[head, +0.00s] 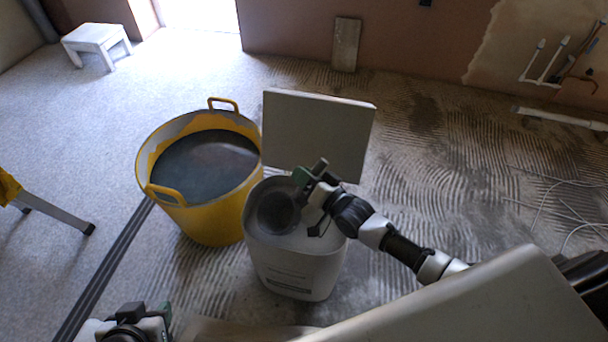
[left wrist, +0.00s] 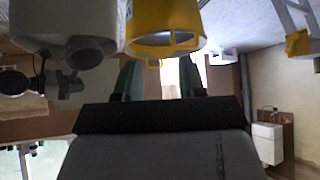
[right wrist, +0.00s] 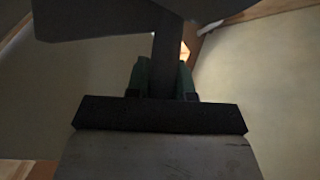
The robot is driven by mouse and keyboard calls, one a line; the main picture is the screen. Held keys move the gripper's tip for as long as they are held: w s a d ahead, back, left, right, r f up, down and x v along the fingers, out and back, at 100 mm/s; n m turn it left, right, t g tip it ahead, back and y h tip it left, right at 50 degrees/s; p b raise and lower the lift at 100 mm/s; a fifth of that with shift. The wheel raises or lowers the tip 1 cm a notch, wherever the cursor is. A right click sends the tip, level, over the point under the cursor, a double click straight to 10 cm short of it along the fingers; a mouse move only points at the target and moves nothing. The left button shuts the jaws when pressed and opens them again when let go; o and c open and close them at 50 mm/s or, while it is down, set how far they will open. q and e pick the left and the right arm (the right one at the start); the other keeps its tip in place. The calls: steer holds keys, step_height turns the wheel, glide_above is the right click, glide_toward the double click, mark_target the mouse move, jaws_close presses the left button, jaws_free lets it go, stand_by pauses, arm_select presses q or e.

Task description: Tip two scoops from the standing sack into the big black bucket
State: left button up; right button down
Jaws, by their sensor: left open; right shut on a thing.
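The standing sack (head: 297,268) is a pale, open-topped container with print on its front, upright on the floor. My right gripper (head: 308,180) is over its mouth, shut on the handle of a dark scoop (head: 277,212). The scoop's bowl is at the sack's opening; its contents cannot be made out. In the right wrist view the dark handle (right wrist: 166,50) runs between the fingers. No big black bucket shows; a large yellow two-handled tub (head: 215,215), filled with something dark grey, stands left of the sack. My left gripper (head: 150,313) is open and empty, low in front of the tub.
A grey board (head: 318,132) stands upright right behind the sack. A white step stool (head: 95,42) is at the far left, a yellow-topped leg (head: 50,212) at the left edge. Dark strips (head: 105,262) lie left of the tub. Loose cables (head: 570,205) lie at the right.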

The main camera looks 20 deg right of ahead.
arm_select(q)
steer(key=s+a+f+g+y+p, duration=0.1)
steer(key=s+f+g+p, duration=0.3)
steer(key=shift+s+a+f+g+p, duration=0.35)
steer(key=shift+a+g+p, duration=0.05)
stand_by(0.4)
